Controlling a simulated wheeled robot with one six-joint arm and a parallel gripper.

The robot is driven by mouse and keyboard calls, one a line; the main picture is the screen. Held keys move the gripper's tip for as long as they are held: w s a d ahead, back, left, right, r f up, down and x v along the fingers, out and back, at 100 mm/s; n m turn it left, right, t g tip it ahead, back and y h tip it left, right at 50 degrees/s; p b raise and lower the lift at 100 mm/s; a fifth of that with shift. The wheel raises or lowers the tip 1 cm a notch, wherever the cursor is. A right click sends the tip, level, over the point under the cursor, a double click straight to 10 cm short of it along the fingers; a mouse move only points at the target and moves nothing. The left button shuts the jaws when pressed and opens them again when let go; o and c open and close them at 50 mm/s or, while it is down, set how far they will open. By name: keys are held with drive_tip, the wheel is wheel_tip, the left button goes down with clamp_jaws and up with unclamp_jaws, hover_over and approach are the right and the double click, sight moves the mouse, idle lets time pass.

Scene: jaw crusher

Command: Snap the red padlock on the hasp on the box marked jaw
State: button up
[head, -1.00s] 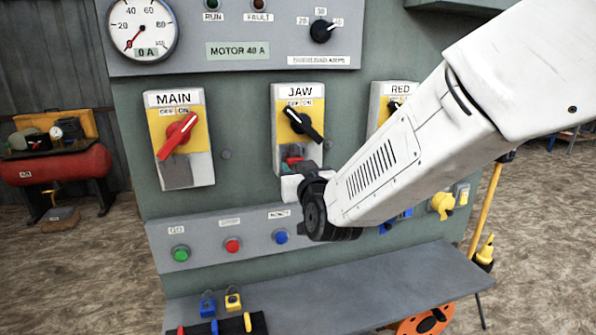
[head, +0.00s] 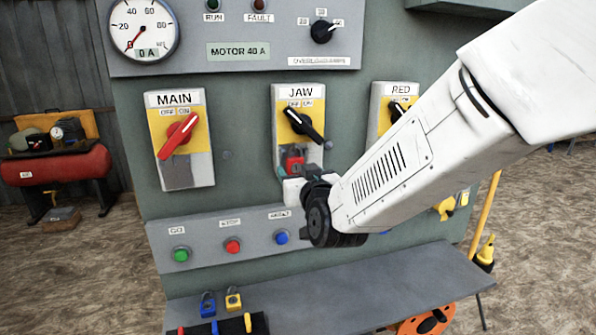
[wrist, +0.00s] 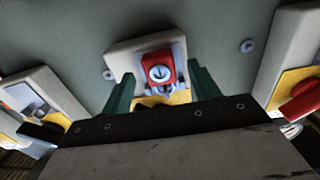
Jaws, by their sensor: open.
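The box marked JAW (head: 311,94) is on the grey panel, with its black switch handle (head: 303,125) slanting down to the right. The red padlock (head: 293,160) is at the lower part of this box, at the hasp, which is hidden. The wrist view shows the padlock's underside (wrist: 160,70) with a round silver lock face. My gripper (wrist: 162,86) is open, its green fingers apart on either side of the padlock with gaps between. Whether the shackle is closed cannot be seen. In the head view my gripper (head: 297,172) is just below the padlock.
The MAIN box (head: 184,170) with a red handle is to the left and the RED box (head: 377,107) to the right, partly behind my arm. A button strip (head: 205,240) runs below. The shelf (head: 350,290) holds a blue padlock (head: 208,305) and a yellow padlock (head: 233,300).

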drive_tip(key=v, duration=0.7)
drive_tip(key=shift+s, duration=0.3)
idle(0.4)
drive_tip(key=shift+d, duration=0.1)
wheel_tip(320, 180, down, 8)
drive_tip(key=s+a+n+g, duration=0.1)
drive_tip(key=s+a+g, duration=0.15)
drive_tip(key=g, duration=0.25)
drive_tip(key=s+d+f+g+h, duration=0.1)
drive_tip(key=s+d+f+g, duration=0.2)
drive_tip(key=s+d+g, duration=0.35)
drive_tip(key=s+d+r+m+g+h, duration=0.2)
drive_tip(key=s+d+r, duration=0.1)
drive_tip(key=s+d, duration=0.6)
drive_tip(key=s+d+r+m+g+h, duration=0.2)
drive_tip(key=s+d+r, duration=0.1)
drive_tip(key=s+d, duration=0.7)
drive_tip(key=shift+s+d+r, duration=0.3)
drive_tip(key=shift+r, duration=0.1)
